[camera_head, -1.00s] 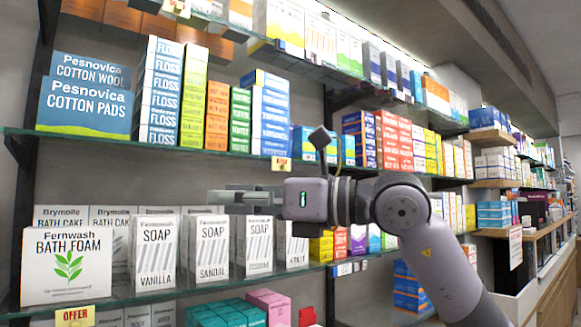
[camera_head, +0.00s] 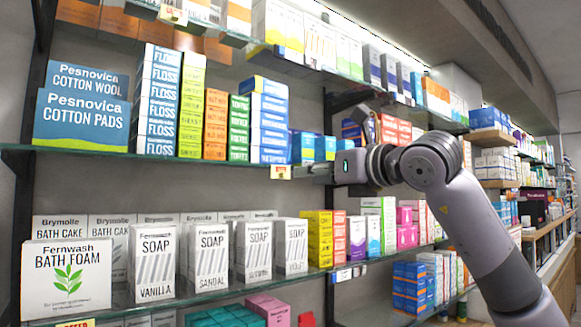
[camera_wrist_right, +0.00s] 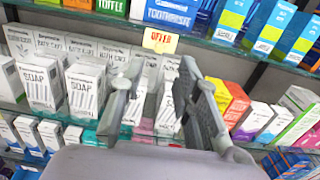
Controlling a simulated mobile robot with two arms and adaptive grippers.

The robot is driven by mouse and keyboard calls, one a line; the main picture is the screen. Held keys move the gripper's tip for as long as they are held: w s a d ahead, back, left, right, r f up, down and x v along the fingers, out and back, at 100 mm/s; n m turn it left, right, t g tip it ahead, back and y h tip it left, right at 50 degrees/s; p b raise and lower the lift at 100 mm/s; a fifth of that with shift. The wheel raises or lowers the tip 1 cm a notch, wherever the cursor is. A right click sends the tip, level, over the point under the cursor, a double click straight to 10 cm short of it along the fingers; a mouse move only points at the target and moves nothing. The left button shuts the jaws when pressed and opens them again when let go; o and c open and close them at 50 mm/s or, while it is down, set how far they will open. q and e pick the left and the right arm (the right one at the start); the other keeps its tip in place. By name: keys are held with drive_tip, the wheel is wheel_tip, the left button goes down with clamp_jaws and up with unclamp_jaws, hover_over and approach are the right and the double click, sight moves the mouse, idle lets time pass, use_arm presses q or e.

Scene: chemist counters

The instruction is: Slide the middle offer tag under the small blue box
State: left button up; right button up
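The middle offer tag (camera_head: 281,172) is a small yellow-and-white tag on the front edge of the middle shelf. It also shows in the right wrist view (camera_wrist_right: 160,40), upright at the shelf edge. Small blue boxes with yellow-green bottoms (camera_head: 303,146) stand on that shelf just right of the tag; they also show in the wrist view (camera_wrist_right: 270,28). I cannot tell which one is the task's box. My right gripper (camera_head: 300,171) is beside the tag at shelf-edge height. In the wrist view its fingers (camera_wrist_right: 161,68) are apart and empty, with the tag beyond them. My left gripper is not in view.
White soap boxes (camera_head: 210,255) and a bath foam box (camera_head: 66,278) line the lower shelf beneath. A tall stack of blue boxes (camera_head: 270,125) stands behind the tag. The glass middle shelf edge (camera_head: 200,160) runs close to my gripper. The aisle side is free.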

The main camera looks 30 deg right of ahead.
sight(286, 174)
drive_tip(key=w, duration=0.2)
drive_tip(key=w+p, duration=0.1)
drive_tip(key=w, duration=0.1)
drive_tip(key=w+p, duration=0.1)
drive_tip(key=w, duration=0.1)
drive_tip(key=shift+w+a+r, duration=0.1)
drive_tip(key=shift+a, duration=0.15)
drive_tip(key=shift+w, duration=0.65)
drive_tip(key=shift+c, duration=0.4)
clamp_jaws()
